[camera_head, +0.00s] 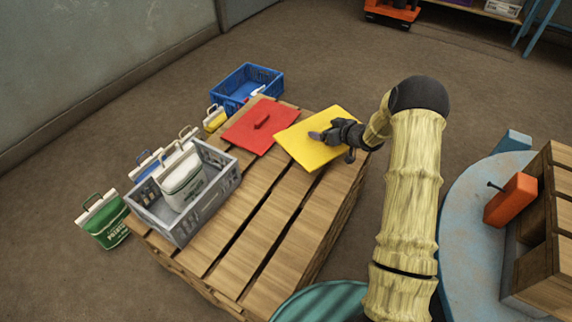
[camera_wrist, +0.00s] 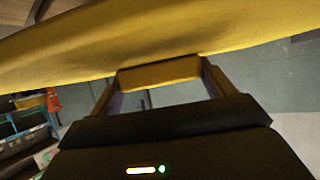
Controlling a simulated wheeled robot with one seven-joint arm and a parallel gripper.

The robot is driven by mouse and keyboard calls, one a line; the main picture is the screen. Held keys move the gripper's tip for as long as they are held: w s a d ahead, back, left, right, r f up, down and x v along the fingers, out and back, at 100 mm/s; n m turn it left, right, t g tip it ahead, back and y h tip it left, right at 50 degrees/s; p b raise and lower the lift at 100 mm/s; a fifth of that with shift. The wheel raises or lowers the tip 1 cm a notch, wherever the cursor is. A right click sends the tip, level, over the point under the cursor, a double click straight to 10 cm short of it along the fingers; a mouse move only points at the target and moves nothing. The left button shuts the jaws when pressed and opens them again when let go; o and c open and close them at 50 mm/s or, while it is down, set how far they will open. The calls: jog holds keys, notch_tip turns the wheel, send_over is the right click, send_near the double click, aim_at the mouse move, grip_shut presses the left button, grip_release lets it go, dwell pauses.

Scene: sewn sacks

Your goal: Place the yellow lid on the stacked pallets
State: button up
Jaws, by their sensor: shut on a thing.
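The yellow lid (camera_head: 330,145) is a flat square panel at the far right part of the stacked pallets (camera_head: 285,215). My gripper (camera_head: 327,136) is shut on the lid's handle, which shows between the fingers in the wrist view (camera_wrist: 158,73). The lid's yellow underside or face (camera_wrist: 130,45) fills the top of the wrist view. I cannot tell whether the lid touches the pallet boards or hangs just above them. A red lid (camera_head: 262,126) with a handle lies on the pallets just left of the yellow one.
A grey crate (camera_head: 222,186) holding a white sack (camera_head: 182,182) stands on the pallets' left part. A blue crate (camera_head: 245,84) is behind the pallets. A green sack (camera_head: 104,220) stands on the floor at left. A round blue table (camera_head: 465,215) is at right. The front pallet boards are bare.

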notch_tip(320, 180, down, 4)
jog(key=shift+a+b, duration=0.15)
jog(key=shift+b, duration=0.6)
jog(key=shift+f+b, duration=1.35)
jog(key=shift+f, duration=1.15)
jog(key=shift+f, duration=0.15)
jog(key=o, duration=1)
